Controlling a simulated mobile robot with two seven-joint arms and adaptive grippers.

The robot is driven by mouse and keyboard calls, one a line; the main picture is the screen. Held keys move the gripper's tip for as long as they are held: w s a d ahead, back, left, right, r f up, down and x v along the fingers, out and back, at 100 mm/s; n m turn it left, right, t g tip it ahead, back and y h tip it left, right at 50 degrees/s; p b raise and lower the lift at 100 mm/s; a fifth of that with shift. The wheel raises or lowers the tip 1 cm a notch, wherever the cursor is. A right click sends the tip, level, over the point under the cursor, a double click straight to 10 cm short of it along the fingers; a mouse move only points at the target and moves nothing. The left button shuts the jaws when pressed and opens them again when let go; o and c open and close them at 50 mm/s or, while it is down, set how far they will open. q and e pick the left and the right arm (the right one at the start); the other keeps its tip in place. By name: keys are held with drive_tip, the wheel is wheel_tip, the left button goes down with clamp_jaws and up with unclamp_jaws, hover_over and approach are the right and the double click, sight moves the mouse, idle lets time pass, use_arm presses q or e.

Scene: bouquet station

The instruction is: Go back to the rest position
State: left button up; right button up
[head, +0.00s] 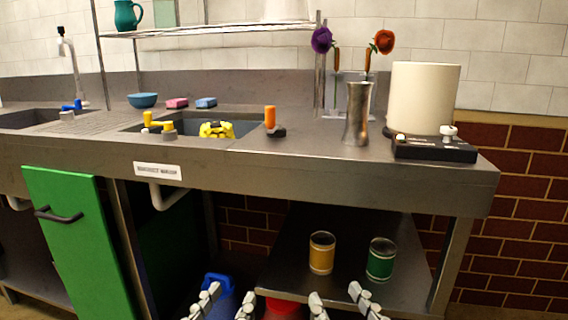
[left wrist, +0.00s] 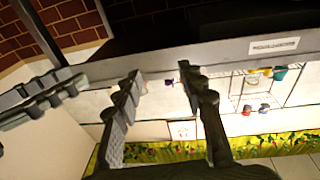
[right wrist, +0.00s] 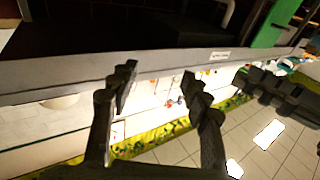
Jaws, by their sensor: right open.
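In the head view my left gripper (head: 229,297) is low at the bottom edge, in front of the counter, with its fingers apart and nothing between them. My right gripper (head: 337,296) is beside it to the right, also open and empty. The left wrist view shows the left fingers (left wrist: 162,82) spread. The right wrist view shows the right fingers (right wrist: 157,78) spread. Both grippers are below the level of the counter top (head: 300,165) and apart from the things on it.
A metal vase (head: 357,114) stands on the counter, with an orange flower (head: 384,41) and a purple flower (head: 322,40) above. A white cylinder (head: 424,96) stands right. A yellow can (head: 321,253) and green can (head: 381,260) stand on the lower shelf. A green door (head: 75,240) is left.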

use_arm(q)
drive_tip(key=s+a+f+g+y+p, duration=0.1)
drive_tip(key=a+f+g+y+p, duration=0.2)
drive_tip(key=f, duration=0.6)
drive_tip(key=a+f+g+y+p, duration=0.25)
drive_tip(key=a+f+g, duration=0.3)
drive_tip(key=f, duration=0.35)
use_arm(e)
drive_tip(key=s+d+f+g+h, duration=0.15)
drive_tip(key=d+f+g, duration=0.25)
drive_tip(key=f, duration=0.5)
drive_tip(key=d+f+g+h, duration=0.3)
drive_tip(key=d+f+g, duration=0.1)
drive_tip(key=f, duration=0.5)
use_arm(q)
drive_tip(key=s+a+f+n+g+y+p, duration=0.2)
drive_tip(key=s+a+f+g+p, duration=0.1)
drive_tip(key=s+a+f+g, duration=0.4)
drive_tip(key=s+a+f, duration=0.3)
drive_tip(key=s, duration=0.1)
drive_tip(key=shift+s+f+p, duration=0.3)
drive_tip(key=shift+f+p, duration=0.05)
use_arm(e)
drive_tip(key=s+d+f+m+g+h, duration=0.2)
drive_tip(key=s+d+f+g+h, duration=0.1)
drive_tip(key=s+d+f+g, duration=0.4)
drive_tip(key=s+d+f, duration=0.3)
drive_tip(key=s, duration=0.1)
drive_tip(key=shift+d+f, duration=0.35)
drive_tip(key=shift+f, duration=0.05)
